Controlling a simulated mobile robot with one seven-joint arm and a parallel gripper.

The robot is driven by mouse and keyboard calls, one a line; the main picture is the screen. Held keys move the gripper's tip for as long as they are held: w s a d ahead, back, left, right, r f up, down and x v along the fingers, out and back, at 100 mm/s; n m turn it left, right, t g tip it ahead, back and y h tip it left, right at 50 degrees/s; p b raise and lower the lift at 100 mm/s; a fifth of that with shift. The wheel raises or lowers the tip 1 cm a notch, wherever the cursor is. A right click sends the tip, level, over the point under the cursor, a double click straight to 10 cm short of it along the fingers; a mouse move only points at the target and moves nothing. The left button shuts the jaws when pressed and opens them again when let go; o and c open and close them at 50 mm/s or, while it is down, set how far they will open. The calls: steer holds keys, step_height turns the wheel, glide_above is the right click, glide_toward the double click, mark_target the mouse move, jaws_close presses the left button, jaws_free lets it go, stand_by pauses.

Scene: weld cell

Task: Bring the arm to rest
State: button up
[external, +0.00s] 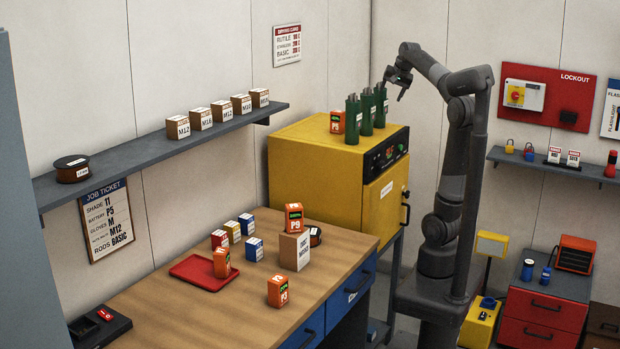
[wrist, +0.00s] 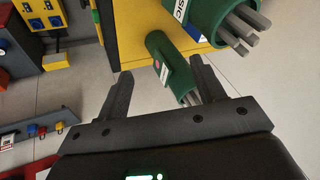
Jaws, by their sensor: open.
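My gripper (external: 396,84) is at the end of my raised arm, just right of the green rod canisters on top of the yellow cabinet. In the wrist view my gripper (wrist: 160,92) has its two dark fingers spread wide with nothing held between them. A green canister (wrist: 172,70) with grey rods in its end shows beyond the fingers, apart from them as far as I can tell. Another green canister (wrist: 218,20) with thick grey rods is nearer at the top right. In the external view the nearest canister (external: 381,104) stands upright by the cabinet's right edge.
The yellow cabinet (external: 310,165) carries the canisters and an orange battery (external: 337,122). The wooden bench (external: 150,300) holds a red tray (external: 190,276), several boxes and batteries. A shelf (external: 590,170) with padlocks is on the right wall. Open air surrounds my arm above the floor.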

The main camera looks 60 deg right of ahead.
steer(key=s+a+f+n+g+y, duration=0.1)
steer(key=s+a+f+n+y, duration=0.1)
steer(key=s+a+f+n, duration=0.45)
steer(key=s+a+f+n+y, duration=0.1)
steer(key=s+a+f+y, duration=0.25)
steer(key=a+f, duration=0.75)
steer(key=a+f+n+t+h, duration=0.1)
steer(key=a+f+n+h, duration=0.1)
steer(key=a+f+n, duration=0.4)
steer(key=a+f, duration=0.2)
steer(key=a, duration=0.3)
steer(key=shift+a+f+h, duration=0.2)
steer(key=shift+f+h, duration=0.05)
steer(key=shift+h, duration=0.1)
steer(key=shift+n, duration=0.25)
